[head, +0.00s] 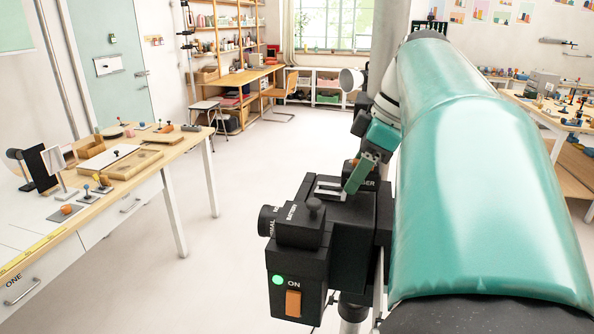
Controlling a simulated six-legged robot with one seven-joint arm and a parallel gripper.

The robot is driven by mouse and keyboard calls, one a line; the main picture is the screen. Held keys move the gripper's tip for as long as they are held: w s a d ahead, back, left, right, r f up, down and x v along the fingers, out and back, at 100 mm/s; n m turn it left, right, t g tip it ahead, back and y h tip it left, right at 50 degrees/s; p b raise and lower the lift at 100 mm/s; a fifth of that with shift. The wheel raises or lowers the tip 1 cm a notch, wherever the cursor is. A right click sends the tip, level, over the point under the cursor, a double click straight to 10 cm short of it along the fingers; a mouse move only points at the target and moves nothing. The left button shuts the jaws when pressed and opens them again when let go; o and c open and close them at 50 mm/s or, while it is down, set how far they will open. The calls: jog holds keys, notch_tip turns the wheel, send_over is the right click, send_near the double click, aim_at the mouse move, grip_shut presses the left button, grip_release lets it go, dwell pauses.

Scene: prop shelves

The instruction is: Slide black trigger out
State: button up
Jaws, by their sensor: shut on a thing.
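A black box-shaped device stands in the lower middle of the head view. A black block with lettering ending in "GER" (369,184), which I take as the black trigger, sits at its upper right. My gripper (356,180), with teal fingers, reaches down to this block and is shut on it. The fingers hide part of the block, so the exact contact is hard to see. A small grey metal slot or bracket (328,189) lies just left of the fingertips. A black module labelled "BATTERY" (297,228) with a round knob sits in front.
The device's front has a lit green light (278,280) and an orange switch (293,303) under "ON". A workbench (75,215) with small props is at left. Another table (560,115) is at far right. The floor (245,180) between is clear.

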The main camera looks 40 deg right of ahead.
jog(key=shift+s+r, duration=0.1)
jog(key=shift+r, duration=1.7)
